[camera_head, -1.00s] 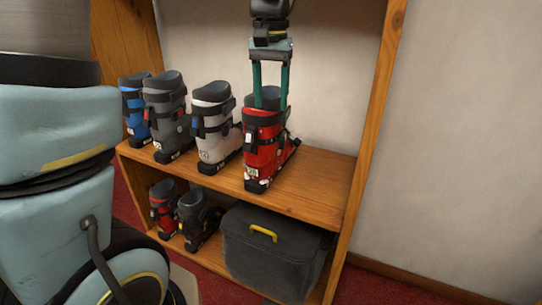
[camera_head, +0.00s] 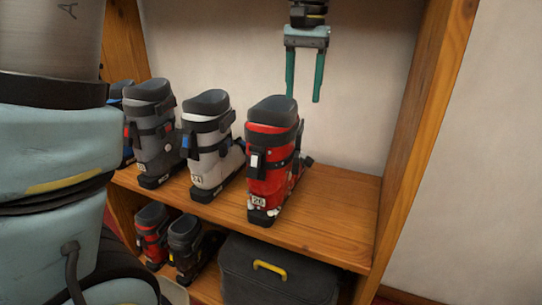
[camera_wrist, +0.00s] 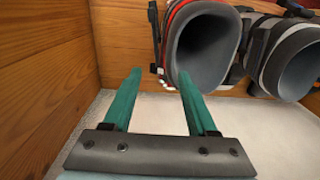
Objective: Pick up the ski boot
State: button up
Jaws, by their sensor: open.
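A red ski boot (camera_head: 270,160) with a black cuff and a "26" label stands upright on the upper shelf board. Its open top (camera_wrist: 205,45) shows in the wrist view. To its left stand a white-and-grey boot (camera_head: 207,150), a dark grey boot (camera_head: 152,135) and a partly hidden blue boot (camera_head: 118,95). My gripper (camera_head: 303,97) is open and empty, with teal fingers pointing down. It appears above and to the right of the red boot, near the back wall. In the wrist view, my gripper (camera_wrist: 160,72) has its fingertips just short of the boot's rim, with nothing between them.
A red-and-black boot (camera_head: 151,235) and a dark boot (camera_head: 186,245) stand on the lower level beside a grey case (camera_head: 310,280) with a yellow handle. A wooden side panel (camera_head: 425,140) bounds the right. The upper shelf (camera_head: 335,215) is bare right of the red boot.

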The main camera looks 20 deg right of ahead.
jog(key=shift+w, duration=0.4)
jog(key=shift+w+f, duration=0.2)
notch_tip(320, 180, down, 7)
jog(key=a+b, duration=0.1)
grip_shut()
dwell(0.3)
dwell(0.9)
